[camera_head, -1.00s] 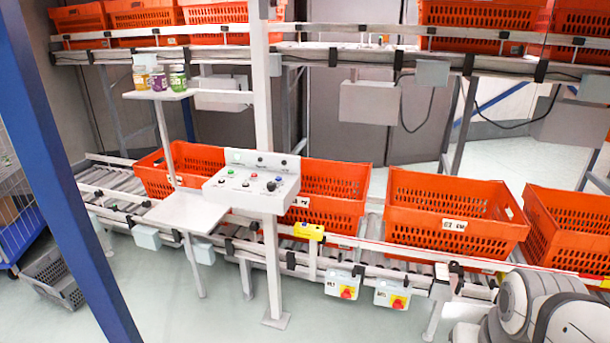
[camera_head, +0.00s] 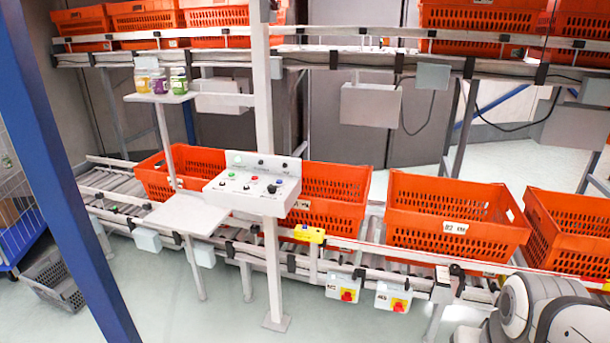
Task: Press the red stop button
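A sloped grey control panel (camera_head: 253,187) stands on a white post in front of the conveyor. It carries several small buttons and knobs in green, red, blue and black. A small red button (camera_head: 254,178) sits near the middle of its face. Which of these is the stop button I cannot tell. My arm shows at the lower right, well right of the panel. My gripper is not in view.
Orange totes (camera_head: 456,227) line the lower conveyor, with more on the upper one. A small shelf with jars (camera_head: 160,96) and a bare grey tray (camera_head: 186,220) flank the panel's left. A blue post (camera_head: 75,190) crosses the left side. Floor in front is clear.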

